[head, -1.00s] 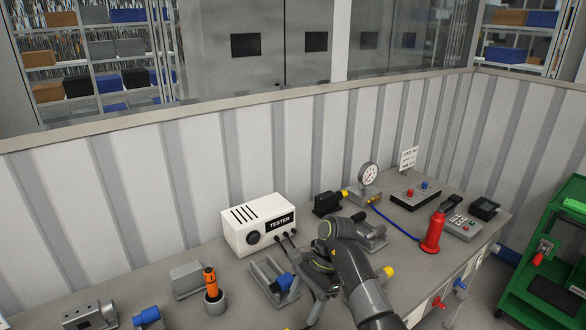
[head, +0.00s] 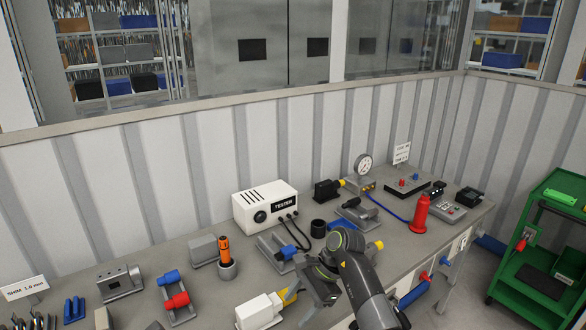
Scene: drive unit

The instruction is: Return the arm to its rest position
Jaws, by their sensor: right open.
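My right arm comes in from the bottom right, bent at a dark grey joint, with its wrist turned down over the front of the bench (head: 210,290). My right gripper (head: 314,298) is open near the bench's front edge, right of a white and yellow part (head: 258,311). No object shows between its fingers, though its tips are small and partly hard to make out. My left gripper is not in view.
A white tester (head: 265,205), a grey cradle with a blue part (head: 283,247) and a black ring (head: 318,228) stand behind my right gripper. A red bottle (head: 420,215) stands to the right. A green cart (head: 545,240) is at far right.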

